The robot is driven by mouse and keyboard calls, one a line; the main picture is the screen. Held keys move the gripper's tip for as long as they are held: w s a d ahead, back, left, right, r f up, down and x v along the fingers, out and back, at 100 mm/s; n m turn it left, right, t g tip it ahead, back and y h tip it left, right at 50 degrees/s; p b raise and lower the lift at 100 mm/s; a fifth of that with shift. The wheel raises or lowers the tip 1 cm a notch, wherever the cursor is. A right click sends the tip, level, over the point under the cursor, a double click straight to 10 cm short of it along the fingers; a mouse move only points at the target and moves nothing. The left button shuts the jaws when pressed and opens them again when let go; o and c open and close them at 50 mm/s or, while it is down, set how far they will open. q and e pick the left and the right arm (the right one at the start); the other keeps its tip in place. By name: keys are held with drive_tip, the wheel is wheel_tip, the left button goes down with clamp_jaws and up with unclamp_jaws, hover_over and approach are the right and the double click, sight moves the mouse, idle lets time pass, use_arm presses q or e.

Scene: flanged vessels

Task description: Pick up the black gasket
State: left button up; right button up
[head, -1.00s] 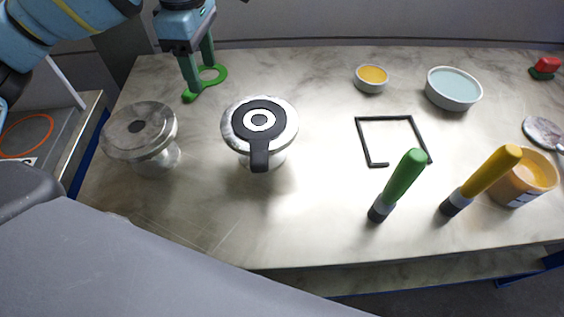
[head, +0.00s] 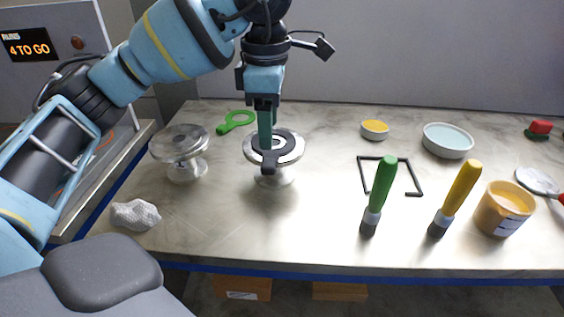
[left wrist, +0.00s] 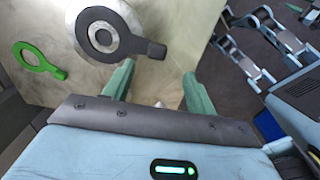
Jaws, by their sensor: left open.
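The black gasket (head: 269,164) is a flat ring with a tab handle. It lies on the flange of the right-hand metal vessel (head: 297,154), its tab pointing to the front. It also shows in the left wrist view (left wrist: 124,42), where the tab (left wrist: 155,49) points towards the space between my fingers. My left gripper (head: 265,146) is open, pointing down over the gasket near its tab. In the left wrist view the left gripper's green fingers (left wrist: 158,84) stand apart with nothing between them. Whether they touch the gasket is unclear. My right gripper is not in view.
A green gasket (head: 236,121) lies behind on the table.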

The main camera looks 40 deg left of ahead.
sight(268, 163)
use_arm(q)
drive_tip(key=shift+w+a+f, duration=0.1)
drive_tip(key=shift+f, duration=0.25)
drive_tip(key=shift+a+f+b, duration=0.2)
drive_tip(key=shift+f+b, duration=0.25)
drive_tip(key=shift+f, duration=3.15)
drive_tip(key=shift+c, duration=0.2)
drive_tip(key=c, duration=1)
drive_tip(key=shift+c, duration=0.2)
drive_tip(key=shift+r, duration=0.1)
